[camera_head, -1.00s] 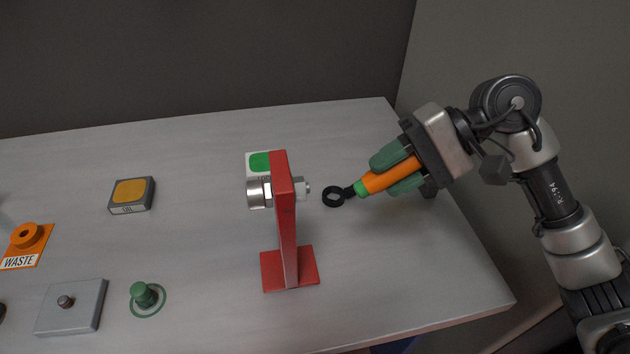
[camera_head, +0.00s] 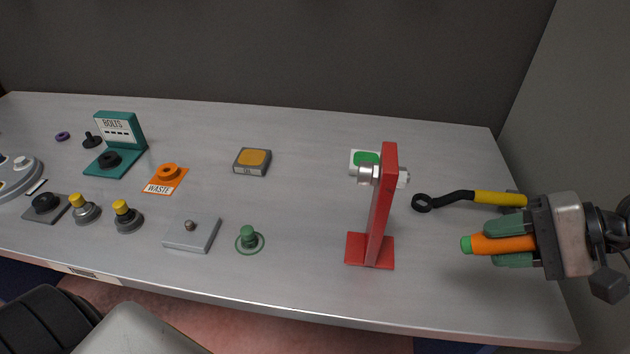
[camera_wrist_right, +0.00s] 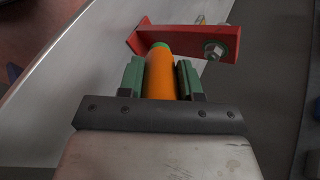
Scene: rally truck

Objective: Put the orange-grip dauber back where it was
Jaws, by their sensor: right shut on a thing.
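The orange-grip dauber (camera_head: 505,243) has an orange handle with a green end. My right gripper (camera_head: 505,244) is shut around its grip and holds it roughly level, the green end pointing left toward the red stand (camera_head: 379,210). The right wrist view shows the dauber (camera_wrist_right: 160,75) between the green finger pads, its green end pointing toward the red stand (camera_wrist_right: 185,40). The dauber looks to be above the table, to the right of the stand; its exact height is hard to tell. My left gripper is not in view.
A yellow-handled ring wrench (camera_head: 470,196) lies behind my right gripper. Farther left are an orange pad block (camera_head: 252,160), waste plate (camera_head: 166,178) and teal bolts holder (camera_head: 120,145).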

